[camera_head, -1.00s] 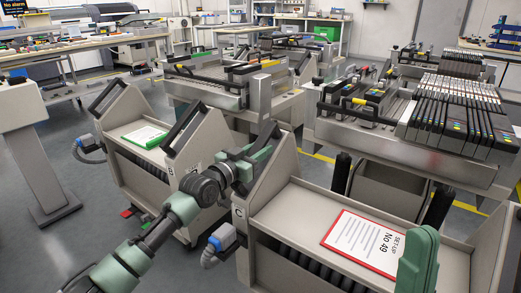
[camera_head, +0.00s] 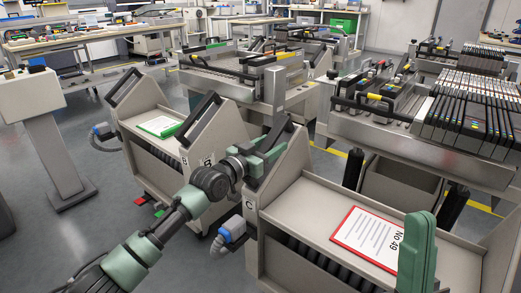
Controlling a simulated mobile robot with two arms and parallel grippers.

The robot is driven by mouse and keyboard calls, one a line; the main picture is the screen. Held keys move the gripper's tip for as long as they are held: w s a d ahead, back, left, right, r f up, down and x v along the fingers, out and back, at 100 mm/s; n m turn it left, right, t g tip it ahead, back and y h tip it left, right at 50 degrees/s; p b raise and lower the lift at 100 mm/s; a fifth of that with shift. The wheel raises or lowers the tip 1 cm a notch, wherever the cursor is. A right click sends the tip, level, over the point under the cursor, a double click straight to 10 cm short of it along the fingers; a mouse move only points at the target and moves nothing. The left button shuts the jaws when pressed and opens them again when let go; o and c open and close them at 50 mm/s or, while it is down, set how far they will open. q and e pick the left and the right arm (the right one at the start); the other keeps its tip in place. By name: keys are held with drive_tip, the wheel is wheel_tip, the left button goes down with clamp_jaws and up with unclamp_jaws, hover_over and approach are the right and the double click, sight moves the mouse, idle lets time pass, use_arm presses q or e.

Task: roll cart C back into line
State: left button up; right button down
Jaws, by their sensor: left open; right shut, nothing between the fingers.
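Cart C (camera_head: 292,208) is the beige trolley in the near right, with a letter C on its side panel. A red-framed sheet marked No 49 (camera_head: 368,238) lies on its sloping top. Its black left handle (camera_head: 271,133) is partly hidden by my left gripper (camera_head: 279,142). The gripper is open, with its green fingers at that handle; contact is unclear. A green part of my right arm (camera_head: 417,256) rises in front of cart C's right side and covers part of the sheet; my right gripper is not visible.
Cart B (camera_head: 150,110), with a green-framed sheet (camera_head: 161,126), stands to the left of cart C. Behind are feeder machines (camera_head: 400,140) with black feeders (camera_head: 478,112). A grey pedestal (camera_head: 50,145) stands at left. Open floor (camera_head: 110,225) lies at lower left.

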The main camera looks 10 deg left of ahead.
sight(262, 149)
use_arm(q)
drive_tip(key=p+v, duration=0.2)
drive_tip(key=v, duration=0.4)
drive_tip(key=shift+s+a+r, duration=0.1)
drive_tip(key=shift+a+r, duration=0.05)
drive_tip(key=shift+a, duration=0.05)
drive_tip(key=shift+s+a, duration=0.2)
drive_tip(key=shift+s, duration=0.2)
use_arm(e)
drive_tip(key=w+a+f+g+h, duration=0.1)
drive_tip(key=w+f+g+h, duration=0.1)
drive_tip(key=w+f+g, duration=0.4)
drive_tip(key=shift+w+a+f+g, duration=0.3)
drive_tip(key=shift+w+f+g, duration=0.15)
drive_tip(key=shift+w, duration=1.15)
